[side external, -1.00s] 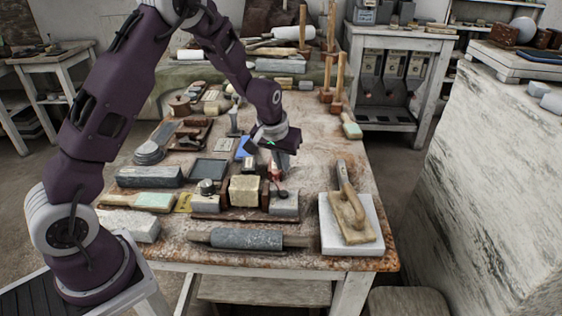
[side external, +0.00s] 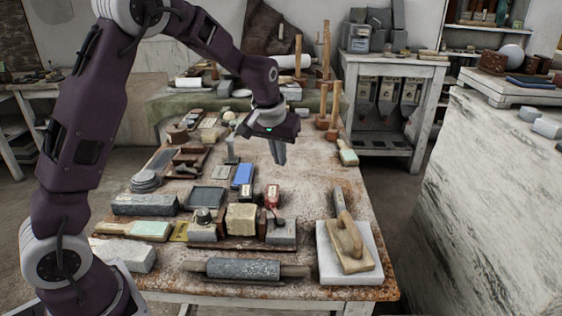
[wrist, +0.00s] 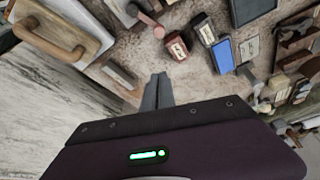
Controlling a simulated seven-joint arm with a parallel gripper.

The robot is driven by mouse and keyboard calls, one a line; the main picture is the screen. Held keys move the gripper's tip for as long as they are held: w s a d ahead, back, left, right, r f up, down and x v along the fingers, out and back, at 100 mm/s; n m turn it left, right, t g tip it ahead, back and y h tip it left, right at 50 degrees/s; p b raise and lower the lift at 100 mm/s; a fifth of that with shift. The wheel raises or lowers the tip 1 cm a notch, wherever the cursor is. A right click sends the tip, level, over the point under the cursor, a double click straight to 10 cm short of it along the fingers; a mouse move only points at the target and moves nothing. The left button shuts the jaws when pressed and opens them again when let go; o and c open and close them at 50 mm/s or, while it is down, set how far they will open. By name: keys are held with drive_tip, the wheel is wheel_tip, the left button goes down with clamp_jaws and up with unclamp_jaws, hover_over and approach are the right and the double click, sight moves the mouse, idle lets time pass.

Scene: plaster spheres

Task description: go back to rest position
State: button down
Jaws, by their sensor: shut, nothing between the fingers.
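My gripper (side external: 279,150) is shut and empty. It hangs above the worktable (side external: 315,188), its fingers pointing down, clear of the objects below. In the wrist view the closed fingers (wrist: 157,92) show against the dusty tabletop. No held object is seen in either view.
Below and in front of my gripper stand a blue box (side external: 243,175), a red box (side external: 272,195), a yellowish block (side external: 241,217) and a stone roller (side external: 243,268). A wooden-handled float (side external: 347,238) lies on a white slab at the right. Upright wooden mallets (side external: 335,105) stand at the back right.

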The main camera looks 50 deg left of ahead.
drive_tip(key=s+d+r+m+t+h, duration=0.1)
drive_tip(key=s+d+r, duration=0.2)
drive_tip(key=s+r, duration=0.35)
drive_tip(key=s+d+r+m+h, duration=0.1)
drive_tip(key=s+d+r, duration=0.35)
drive_tip(key=s, duration=0.35)
drive_tip(key=s+d+m+t, duration=0.1)
drive_tip(key=s+d+m, duration=0.1)
drive_tip(key=s, duration=1.6)
drive_tip(key=shift+d+f+m, duration=0.3)
drive_tip(key=shift+f+m, duration=0.1)
